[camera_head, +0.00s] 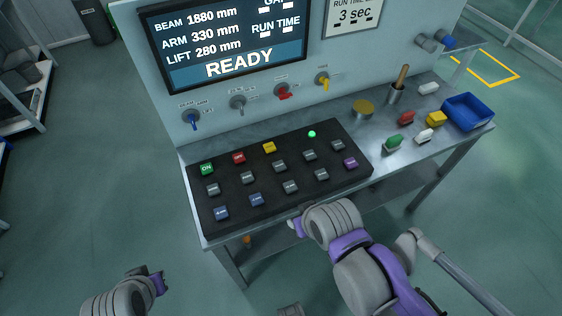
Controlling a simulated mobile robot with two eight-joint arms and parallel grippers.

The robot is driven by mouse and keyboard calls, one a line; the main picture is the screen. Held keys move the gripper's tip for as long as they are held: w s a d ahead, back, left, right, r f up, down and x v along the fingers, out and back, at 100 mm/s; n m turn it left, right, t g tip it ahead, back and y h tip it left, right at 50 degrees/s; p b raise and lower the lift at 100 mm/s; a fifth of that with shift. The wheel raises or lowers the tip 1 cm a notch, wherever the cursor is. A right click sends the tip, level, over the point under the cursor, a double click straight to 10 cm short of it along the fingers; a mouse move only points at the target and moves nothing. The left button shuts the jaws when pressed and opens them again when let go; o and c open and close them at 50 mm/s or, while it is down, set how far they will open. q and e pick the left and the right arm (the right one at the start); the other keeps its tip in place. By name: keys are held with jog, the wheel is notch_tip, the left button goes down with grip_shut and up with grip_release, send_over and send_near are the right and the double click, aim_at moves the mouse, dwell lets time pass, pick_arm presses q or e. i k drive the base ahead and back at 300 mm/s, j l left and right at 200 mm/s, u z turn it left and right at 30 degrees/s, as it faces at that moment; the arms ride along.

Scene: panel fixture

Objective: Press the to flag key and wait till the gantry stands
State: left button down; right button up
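A black key panel (250,187) lies on the table with several keys: a green key (207,169), a red key (239,157), a yellow key (269,147), a purple key (350,163), blue keys (221,213) and grey keys (279,167). The key labels are too small to read, so I cannot tell which is the to flag key. A small green lamp (312,134) glows on the panel. The display (225,45) reads READY. My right gripper (295,226) is just off the table's front edge, apart from the keys. My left gripper (160,281) is low at left, away from the table. Their finger openings are unclear.
Blue, grey, red and yellow knobs (192,121) line the upright board. On the table's right stand a blue bin (468,111), a cup with a wooden handle (396,94), a yellow-topped tin (363,107) and several small coloured blocks.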

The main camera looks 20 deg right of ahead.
aim_at(338, 145)
jog(key=z, duration=1.45)
